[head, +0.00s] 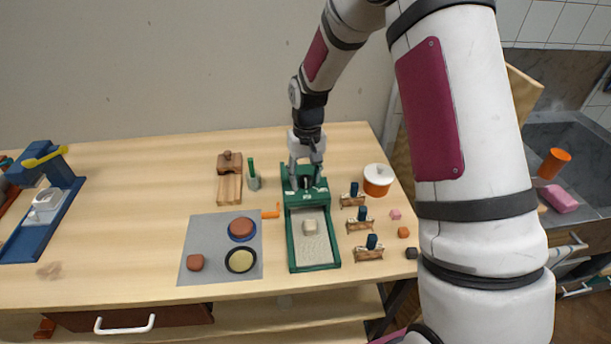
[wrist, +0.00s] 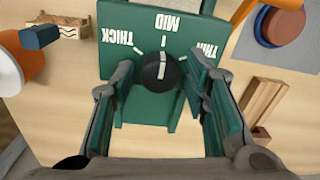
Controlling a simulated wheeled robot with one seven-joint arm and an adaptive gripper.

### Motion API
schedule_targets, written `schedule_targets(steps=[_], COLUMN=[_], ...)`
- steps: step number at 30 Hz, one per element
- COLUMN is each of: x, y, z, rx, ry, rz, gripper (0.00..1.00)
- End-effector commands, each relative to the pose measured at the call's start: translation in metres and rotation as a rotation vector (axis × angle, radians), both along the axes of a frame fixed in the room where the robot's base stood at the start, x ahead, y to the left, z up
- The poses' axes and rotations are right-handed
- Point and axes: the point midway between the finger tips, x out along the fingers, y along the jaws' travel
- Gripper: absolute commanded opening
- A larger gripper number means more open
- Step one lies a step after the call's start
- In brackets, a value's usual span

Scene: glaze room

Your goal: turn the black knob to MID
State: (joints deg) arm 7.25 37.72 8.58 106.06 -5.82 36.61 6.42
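The black knob (wrist: 158,72) sits on the green panel (wrist: 130,30) of a green machine. The panel carries white labels THICK, MID and THIN, each with a tick. A white line on the knob appears to point roughly toward the MID tick; its exact angle is hard to tell. In the head view the green machine (head: 290,225) stands on the table, with a pale block (head: 310,227) on its bed. My gripper (wrist: 161,76) is open, with one finger on each side of the knob and visible gaps to it. It also shows above the panel in the head view (head: 307,178).
A grey mat (head: 200,235) with round pieces lies left. A wooden block (head: 229,185) and green-handled brush (head: 253,175) are nearby.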

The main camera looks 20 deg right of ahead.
Motion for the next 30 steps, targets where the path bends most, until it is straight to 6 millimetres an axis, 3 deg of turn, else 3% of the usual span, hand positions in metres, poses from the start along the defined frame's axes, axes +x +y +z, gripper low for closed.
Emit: schedule_targets(steps=[11,14,24,30], x=[0.001,0.001,0.001,0.0], y=[-0.001,-0.001,-0.003,-0.003], z=[0.005,0.016,0.083,0.111], rx=[-0.001,-0.001,-0.001,0.0], ry=[-0.002,-0.004,-0.005,-0.002], rz=[0.0,0.0,0.0,0.0], gripper=[0.48,0.48,0.48,0.48])
